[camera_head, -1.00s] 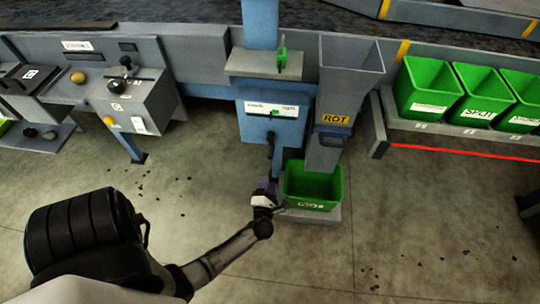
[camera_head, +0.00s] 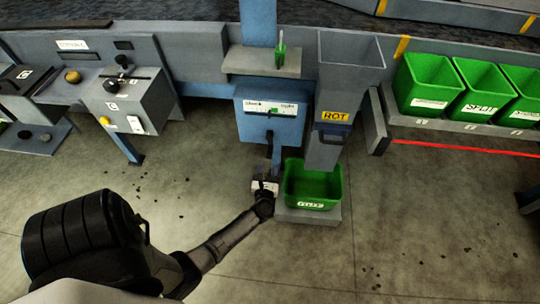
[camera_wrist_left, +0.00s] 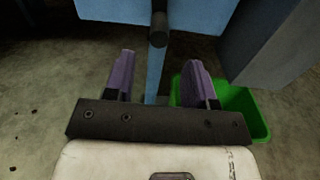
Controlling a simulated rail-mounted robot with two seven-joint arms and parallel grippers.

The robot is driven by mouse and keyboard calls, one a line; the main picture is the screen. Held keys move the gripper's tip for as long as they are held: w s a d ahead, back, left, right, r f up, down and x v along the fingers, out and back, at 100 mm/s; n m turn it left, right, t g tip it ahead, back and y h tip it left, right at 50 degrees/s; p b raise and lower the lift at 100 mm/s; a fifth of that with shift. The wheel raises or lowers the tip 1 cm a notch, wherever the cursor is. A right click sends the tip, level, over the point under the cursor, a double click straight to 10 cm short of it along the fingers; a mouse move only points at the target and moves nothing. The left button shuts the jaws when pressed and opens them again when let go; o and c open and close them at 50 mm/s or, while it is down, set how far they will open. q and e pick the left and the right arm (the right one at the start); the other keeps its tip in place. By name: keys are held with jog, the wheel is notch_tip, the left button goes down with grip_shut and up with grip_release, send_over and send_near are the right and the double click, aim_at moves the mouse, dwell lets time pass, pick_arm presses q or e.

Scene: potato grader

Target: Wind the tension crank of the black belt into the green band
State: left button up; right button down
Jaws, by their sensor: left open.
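The blue tension box (camera_head: 250,128) hangs on the blue post in the middle of the head view. Its white gauge plate (camera_head: 270,108) has a green patch; the pointer is too small to read. The dark crank (camera_head: 270,138) hangs at the front of the box, and its dark grip end (camera_wrist_left: 158,30) shows in the left wrist view. My left gripper (camera_head: 266,180) is below the crank, beside the green bin. In the left wrist view its two purple fingers (camera_wrist_left: 158,78) are apart and empty, with the crank grip ahead, above the gap between them. My right gripper is out of view.
A green bin (camera_head: 288,186) stands on a low plinth under the grey ROT chute (camera_head: 351,85), close right of my left gripper. A shelf (camera_head: 262,62) juts out above the box. A control console (camera_head: 152,98) stands left. Open floor lies in front.

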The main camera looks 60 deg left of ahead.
aim_at(269, 153)
pick_arm(q)
jog(key=b+x, duration=0.1)
jog(key=x, duration=0.5)
jog(key=shift+w+a+f+b, duration=0.1)
jog(key=shift+a+b, duration=0.2)
jog(key=shift+b, duration=0.05)
jog(key=shift+x, duration=0.8)
jog(key=shift+d, duration=0.1)
jog(key=shift+c, duration=0.2)
jog(key=c, duration=0.9)
